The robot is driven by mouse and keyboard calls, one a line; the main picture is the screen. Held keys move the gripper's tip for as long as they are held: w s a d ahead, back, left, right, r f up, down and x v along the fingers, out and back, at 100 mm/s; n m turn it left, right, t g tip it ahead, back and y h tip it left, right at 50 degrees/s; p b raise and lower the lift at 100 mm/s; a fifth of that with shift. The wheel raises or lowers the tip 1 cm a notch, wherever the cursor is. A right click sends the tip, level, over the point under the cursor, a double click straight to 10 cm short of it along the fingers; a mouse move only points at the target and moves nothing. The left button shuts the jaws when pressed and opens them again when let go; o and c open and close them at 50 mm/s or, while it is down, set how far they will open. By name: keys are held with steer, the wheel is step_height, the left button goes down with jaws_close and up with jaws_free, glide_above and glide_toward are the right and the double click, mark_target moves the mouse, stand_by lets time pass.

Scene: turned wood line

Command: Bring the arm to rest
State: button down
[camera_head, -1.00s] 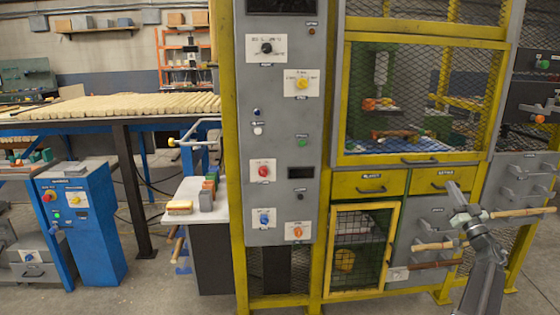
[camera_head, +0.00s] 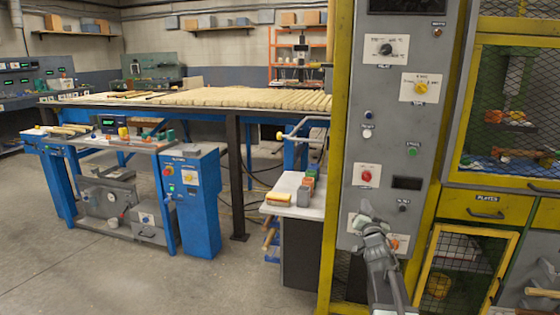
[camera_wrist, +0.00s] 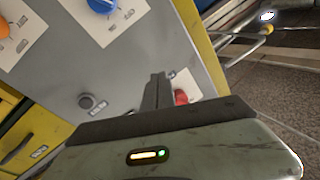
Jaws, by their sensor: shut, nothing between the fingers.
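My gripper (camera_head: 367,212) is in the lower right of the head view, in front of the lower part of a grey control panel (camera_head: 376,130) with knobs and buttons. Its fingers are together and hold nothing. In the wrist view the closed fingers (camera_wrist: 156,90) point toward the same grey panel. A red knob (camera_wrist: 181,97) shows just beside the fingertips, partly hidden. A blue knob (camera_wrist: 102,5) and an orange knob (camera_wrist: 3,29) are on white plates farther up that view. I cannot tell whether the fingertips touch the panel.
A yellow frame (camera_head: 432,150) borders the panel, with a mesh-door cabinet (camera_head: 462,268) at right. A small white table (camera_head: 283,210) with coloured blocks stands left of the panel. A blue control cabinet (camera_head: 197,215) is farther left. Concrete floor (camera_head: 110,285) is open at front left.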

steer(key=s+a+f+n+g+y, duration=0.1)
steer(key=s+a+f+g, duration=0.3)
steer(key=a+f, duration=0.35)
steer(key=s+a+f+g, duration=0.5)
steer(key=a+f, duration=0.1)
steer(key=f, duration=0.3)
steer(key=s+a+f+n+g+y, duration=0.1)
steer(key=s+f+n+g, duration=0.15)
steer(key=s, duration=0.45)
steer(key=s+a+f+n+g, duration=0.1)
steer(key=s+f+g, duration=0.3)
steer(key=s, duration=0.4)
steer(key=s+a+f+n+g+y, duration=0.1)
steer(key=s+a+f+n+g, duration=0.2)
steer(key=s, duration=0.4)
step_height(320, 180, up, 29)
steer(key=d+m+p, duration=0.1)
steer(key=p, duration=2.9)
steer(key=shift+w+d+r+g, duration=0.15)
steer(key=shift+w+d+g, duration=0.1)
steer(key=shift+g, duration=0.1)
steer(key=shift+m, duration=0.25)
